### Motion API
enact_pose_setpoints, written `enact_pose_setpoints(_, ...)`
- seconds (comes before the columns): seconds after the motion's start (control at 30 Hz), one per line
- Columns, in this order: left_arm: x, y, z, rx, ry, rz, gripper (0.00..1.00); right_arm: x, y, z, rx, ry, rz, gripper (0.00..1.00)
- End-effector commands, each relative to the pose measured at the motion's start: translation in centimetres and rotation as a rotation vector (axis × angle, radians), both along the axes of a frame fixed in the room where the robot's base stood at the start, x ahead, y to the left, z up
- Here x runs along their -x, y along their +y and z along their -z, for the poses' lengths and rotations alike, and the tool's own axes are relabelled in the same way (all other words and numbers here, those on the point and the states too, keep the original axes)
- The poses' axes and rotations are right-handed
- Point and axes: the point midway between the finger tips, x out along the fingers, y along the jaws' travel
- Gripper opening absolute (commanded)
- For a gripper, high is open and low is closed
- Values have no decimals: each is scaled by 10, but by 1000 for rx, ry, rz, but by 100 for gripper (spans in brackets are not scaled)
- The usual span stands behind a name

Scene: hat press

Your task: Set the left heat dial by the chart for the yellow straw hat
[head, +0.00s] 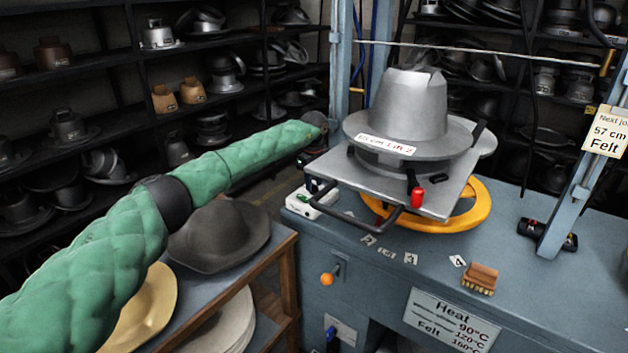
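The yellow straw hat (145,305) lies on the cart at the lower left, partly hidden by my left arm. The heat chart (452,322) is a pale plate on the press front; "Felt", 90°C, 120°C and 160°C are readable, but the other row names are not. A small white box (312,201) with dark and coloured parts sits at the press's left edge; I cannot tell whether it bears the left heat dial, or any setting. My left gripper (316,126) is beside the left blue post, above and behind the box, apart from it; its fingers are unclear. My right gripper is not in view.
A metal hat block (408,105) stands on a plate with a black handle (355,219), above a yellow ring (478,208). A brush (480,278) and number cards lie on the blue bench. An orange-knobbed lever (327,279) juts from its front. A grey hat (222,236) lies on the cart.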

Motion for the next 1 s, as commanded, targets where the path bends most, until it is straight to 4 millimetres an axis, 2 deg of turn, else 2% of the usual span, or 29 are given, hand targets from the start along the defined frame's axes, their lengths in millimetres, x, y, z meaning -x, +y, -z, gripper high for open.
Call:
enact_pose_setpoints(0.27, 0, 0, 3, 0, 0, 0, 33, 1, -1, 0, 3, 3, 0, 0)
enact_pose_setpoints(0.43, 0, 0, 3, 0, 0, 0, 0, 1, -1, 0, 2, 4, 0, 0)
enact_pose_setpoints(0.77, 0, 0, 3, 0, -1, 21, 0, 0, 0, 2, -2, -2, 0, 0)
enact_pose_setpoints(1.0, 0, 0, 5, 1, -1, 132, 0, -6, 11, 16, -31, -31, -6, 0)
